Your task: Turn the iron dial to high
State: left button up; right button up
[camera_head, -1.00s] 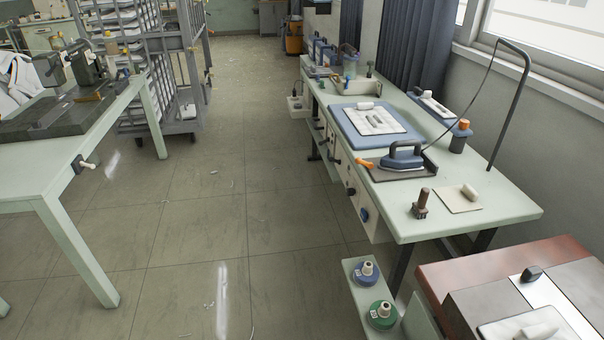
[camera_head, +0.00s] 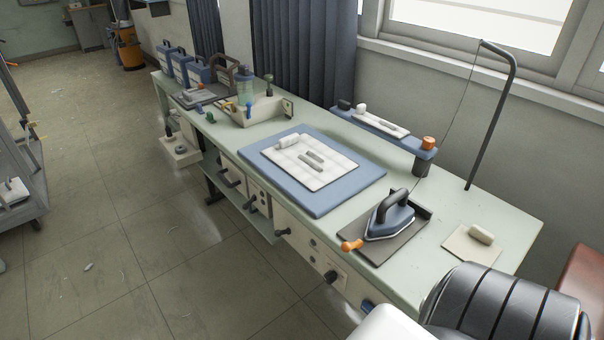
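A blue iron (camera_head: 390,218) with a dark handle rests on a dark plate (camera_head: 412,243) near the right end of the pale green worktable (camera_head: 225,135). An orange-tipped part (camera_head: 351,245) sticks out at the plate's front left. I cannot tell which of these is the iron dial, and no setting marks are readable. Part of my arm shows at the bottom right; neither gripper is in view.
A blue pad (camera_head: 365,175) with white cloth lies left of the iron. A small beige mat (camera_head: 460,245) lies right of it. A curved black pole (camera_head: 490,120) rises at the table's back. Open floor (camera_head: 110,220) lies left of the table.

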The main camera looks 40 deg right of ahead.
aim_at(330, 277)
jog(key=i+j+z, duration=0.1)
jog(key=i+z, duration=0.35)
jog(key=i+j+z, duration=0.2)
jog(key=i+z, duration=0.25)
jog(key=i+j+z, duration=0.25)
jog(key=z, duration=0.2)
jog(key=j, duration=0.1)
